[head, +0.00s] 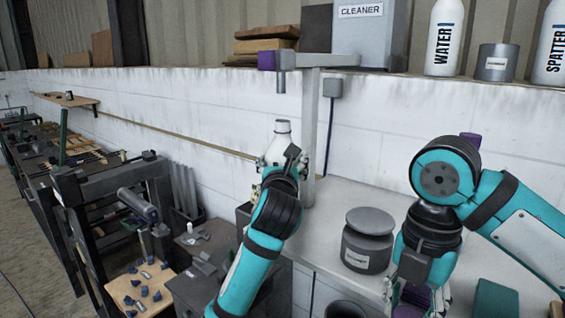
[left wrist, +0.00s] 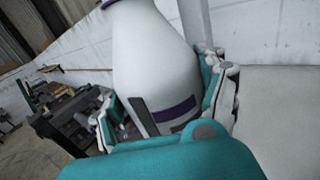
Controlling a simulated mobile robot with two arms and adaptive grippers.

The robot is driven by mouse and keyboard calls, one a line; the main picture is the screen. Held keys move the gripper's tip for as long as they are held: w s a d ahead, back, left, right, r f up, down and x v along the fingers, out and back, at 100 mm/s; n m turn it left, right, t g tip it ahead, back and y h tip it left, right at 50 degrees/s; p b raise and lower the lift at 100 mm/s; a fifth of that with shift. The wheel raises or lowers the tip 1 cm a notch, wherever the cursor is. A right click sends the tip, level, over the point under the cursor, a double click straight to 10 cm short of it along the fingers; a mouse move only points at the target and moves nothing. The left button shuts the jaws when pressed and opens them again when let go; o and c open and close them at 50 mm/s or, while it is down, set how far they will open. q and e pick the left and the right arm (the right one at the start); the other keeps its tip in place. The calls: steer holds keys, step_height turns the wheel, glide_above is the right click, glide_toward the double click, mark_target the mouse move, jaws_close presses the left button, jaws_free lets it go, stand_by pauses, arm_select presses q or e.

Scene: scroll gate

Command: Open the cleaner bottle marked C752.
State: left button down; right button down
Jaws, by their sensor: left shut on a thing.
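A white bottle (head: 281,144) stands roughly upright in my left gripper (head: 277,164), which is shut around its body. In the left wrist view the bottle (left wrist: 157,62) has a purple and dark label band low down and a bit of purple at its cut-off top edge. Its marking is not readable, so I cannot confirm C752. In the head view its neck is pale, and I cannot tell whether a cap is on. My right gripper (head: 418,297) is low at the bottom edge, largely hidden by its arm, with something purple between its fingers.
A dispenser nozzle (head: 281,82) hangs above the bottle from a post-mounted arm, below a CLEANER box (head: 361,28). A dark lidded jar (head: 367,246) stands on the pale counter (head: 336,203). WATER (head: 445,39) and SPATTER (head: 552,46) bottles stand on the ledge.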

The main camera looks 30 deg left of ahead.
arm_select(q)
steer(key=shift+s, duration=0.1)
jaws_free()
steer(key=shift+f, duration=0.15)
